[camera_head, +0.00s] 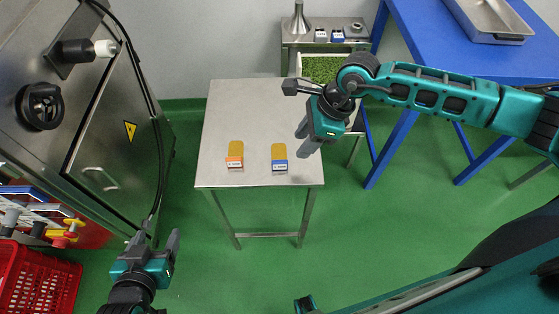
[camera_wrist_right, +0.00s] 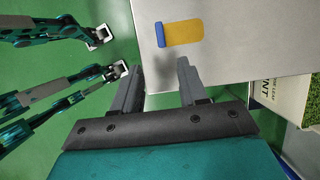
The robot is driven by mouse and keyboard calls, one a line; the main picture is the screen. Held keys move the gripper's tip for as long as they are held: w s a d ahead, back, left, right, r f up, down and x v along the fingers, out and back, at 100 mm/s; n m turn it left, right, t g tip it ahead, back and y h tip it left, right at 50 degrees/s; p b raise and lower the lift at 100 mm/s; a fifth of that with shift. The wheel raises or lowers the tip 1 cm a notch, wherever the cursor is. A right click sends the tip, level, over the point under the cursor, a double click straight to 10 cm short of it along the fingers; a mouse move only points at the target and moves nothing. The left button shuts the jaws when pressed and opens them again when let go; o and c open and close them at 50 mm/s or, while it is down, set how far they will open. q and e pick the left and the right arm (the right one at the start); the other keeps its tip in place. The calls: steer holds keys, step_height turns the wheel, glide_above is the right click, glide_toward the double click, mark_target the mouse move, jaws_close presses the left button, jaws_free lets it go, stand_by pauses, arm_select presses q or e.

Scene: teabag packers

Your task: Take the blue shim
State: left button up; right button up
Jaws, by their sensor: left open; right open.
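The blue shim (camera_head: 279,157), a yellow-orange tongue with a blue labelled end, lies flat on the steel table (camera_head: 225,120) near its front edge. In the right wrist view the blue shim (camera_wrist_right: 182,33) lies ahead of the fingers, its blue end to the left. A similar shim with an orange end (camera_head: 235,155) lies left of it. My right gripper (camera_head: 304,141) is open and empty over the table's right side, to the right of the blue shim. In its wrist view the gap between the fingers (camera_wrist_right: 158,70) is empty. My left gripper (camera_head: 160,248) is open and empty, low left, off the table.
A bin of green material (camera_head: 320,69) stands behind the table, partly behind my right arm. A steel shelf (camera_head: 292,36) holds a funnel and two small blocks. A blue table (camera_head: 420,45) stands right, a steel cabinet (camera_head: 75,150) left, a red crate (camera_head: 40,280) lower left. The table's middle is clear.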

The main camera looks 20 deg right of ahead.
mark_target(287, 161)
steer(key=x, duration=0.9)
steer(key=shift+w+f, duration=0.15)
steer(key=shift+f, duration=0.15)
jaws_close()
